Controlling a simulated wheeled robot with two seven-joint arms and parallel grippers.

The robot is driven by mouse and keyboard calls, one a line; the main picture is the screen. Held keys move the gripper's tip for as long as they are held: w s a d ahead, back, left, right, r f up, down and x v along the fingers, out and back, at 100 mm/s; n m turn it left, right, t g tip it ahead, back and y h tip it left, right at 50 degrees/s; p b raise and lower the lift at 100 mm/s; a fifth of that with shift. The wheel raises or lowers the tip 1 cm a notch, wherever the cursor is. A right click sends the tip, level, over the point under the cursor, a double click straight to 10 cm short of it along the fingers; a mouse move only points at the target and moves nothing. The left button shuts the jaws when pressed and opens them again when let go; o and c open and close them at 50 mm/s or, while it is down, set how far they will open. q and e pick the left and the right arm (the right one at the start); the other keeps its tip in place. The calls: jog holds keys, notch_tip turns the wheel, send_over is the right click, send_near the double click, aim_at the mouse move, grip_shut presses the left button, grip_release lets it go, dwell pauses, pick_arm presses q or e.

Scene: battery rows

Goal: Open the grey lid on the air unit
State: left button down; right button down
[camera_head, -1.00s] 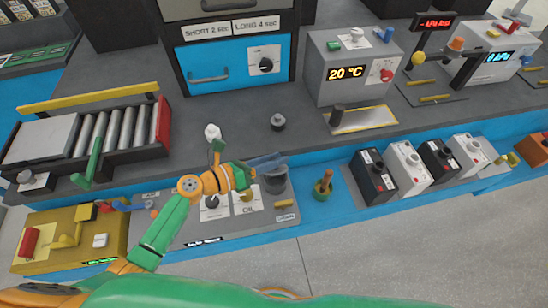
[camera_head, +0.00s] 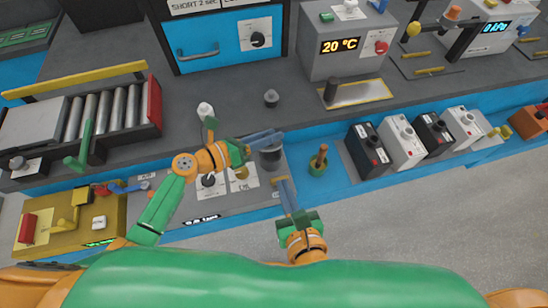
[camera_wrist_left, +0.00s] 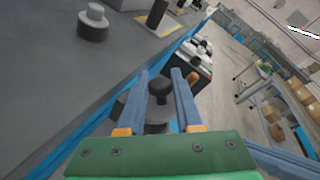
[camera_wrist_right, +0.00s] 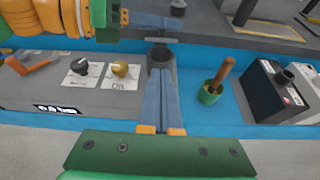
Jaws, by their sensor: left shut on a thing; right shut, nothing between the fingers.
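The air unit is a grey panel with dials (camera_head: 225,200) at the front edge of the bench. A dark round cup (camera_head: 271,160) stands at its right end. My left gripper (camera_head: 276,137) is over this cup. In the left wrist view its fingers (camera_wrist_left: 172,78) straddle a dark knob (camera_wrist_left: 160,88) and are shut on it. In the right wrist view a thin grey lid (camera_wrist_right: 161,40) shows just above the cup's dark mouth; I cannot tell whether they touch. My right gripper (camera_head: 281,181) is shut and empty, just in front of the cup; its fingers also show in the right wrist view (camera_wrist_right: 160,73).
A green pot with a brown handle (camera_head: 318,162) stands right of the cup. Several black and white boxes (camera_head: 404,143) stand farther right. A roller conveyor (camera_head: 105,118) is at left, above a yellow unit (camera_head: 60,220). A grey knob (camera_head: 271,98) stands behind the cup.

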aim_at(271, 150)
jog(key=x, duration=0.9)
jog(key=shift+w+a+r, duration=0.1)
jog(key=shift+w+a, duration=0.05)
jog(key=shift+w, duration=0.3)
jog(key=shift+w+r, duration=0.35)
jog(key=shift+r, duration=0.3)
pick_arm(q)
jog(key=c, duration=0.6)
grip_release()
pick_arm(e)
jog(key=shift+a, duration=0.1)
jog(key=shift+f, duration=0.1)
